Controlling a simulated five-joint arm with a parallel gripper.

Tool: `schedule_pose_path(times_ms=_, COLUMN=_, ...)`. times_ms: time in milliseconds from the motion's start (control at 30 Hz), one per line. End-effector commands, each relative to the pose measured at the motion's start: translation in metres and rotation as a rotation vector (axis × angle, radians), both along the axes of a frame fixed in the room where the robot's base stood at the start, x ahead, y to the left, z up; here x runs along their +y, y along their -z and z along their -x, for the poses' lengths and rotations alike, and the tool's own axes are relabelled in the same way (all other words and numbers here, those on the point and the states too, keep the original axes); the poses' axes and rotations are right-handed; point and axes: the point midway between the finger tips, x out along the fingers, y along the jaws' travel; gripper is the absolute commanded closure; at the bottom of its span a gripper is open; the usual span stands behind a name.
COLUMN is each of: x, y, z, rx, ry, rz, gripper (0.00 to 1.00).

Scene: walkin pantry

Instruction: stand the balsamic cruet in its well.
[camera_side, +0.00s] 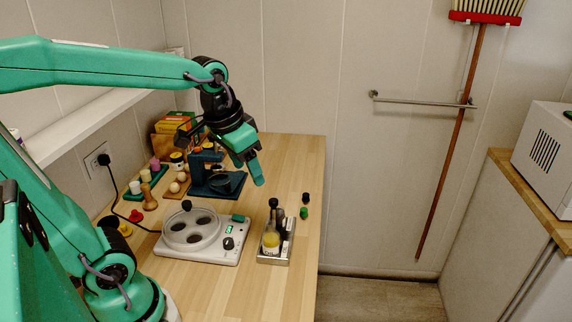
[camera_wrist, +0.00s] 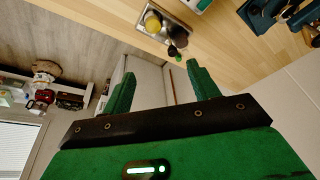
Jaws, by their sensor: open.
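A metal cruet caddy (camera_side: 279,256) stands near the right edge of the wooden counter and shows at the top of the wrist view (camera_wrist: 170,12). A cruet with yellow liquid (camera_side: 270,243) and a dark stopper stands in it. A dark cruet, seemingly the balsamic (camera_side: 280,216), is partly hidden behind it; in the wrist view it shows as a dark shape (camera_wrist: 180,38) by the caddy's edge. I cannot tell whether it sits in a well or leans. My gripper (camera_side: 254,172) is open and empty above the counter, behind and left of the caddy; its fingers (camera_wrist: 162,88) are apart in the wrist view.
A small black item (camera_side: 306,197) and a green one (camera_side: 304,213) stand right of the caddy. A white appliance with a round ring (camera_side: 230,254) is on its left. A dark teal machine (camera_side: 216,184) stands behind. The counter's far right is clear.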

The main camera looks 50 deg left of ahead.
Motion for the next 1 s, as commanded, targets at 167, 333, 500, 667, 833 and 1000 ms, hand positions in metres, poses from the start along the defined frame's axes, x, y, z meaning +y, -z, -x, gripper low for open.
schedule_pose_path(times_ms=167, x=-0.011, y=-0.003, z=0.03, rx=-0.079, ry=0.004, rz=0.005, gripper=0.4)
schedule_pose_path(times_ms=333, x=-0.018, y=-0.001, z=0.053, rx=-0.14, ry=0.005, rz=0.013, gripper=0.4)
schedule_pose_path(times_ms=500, x=-0.021, y=0.003, z=0.066, rx=-0.177, ry=0.007, rz=0.019, gripper=0.4)
schedule_pose_path(times_ms=667, x=-0.022, y=0.004, z=0.07, rx=-0.187, ry=0.006, rz=0.023, gripper=0.4)
schedule_pose_path(times_ms=833, x=-0.022, y=0.004, z=0.07, rx=-0.186, ry=0.006, rz=0.023, gripper=0.4)
schedule_pose_path(times_ms=1000, x=-0.022, y=0.004, z=0.07, rx=-0.186, ry=0.006, rz=0.022, gripper=0.4)
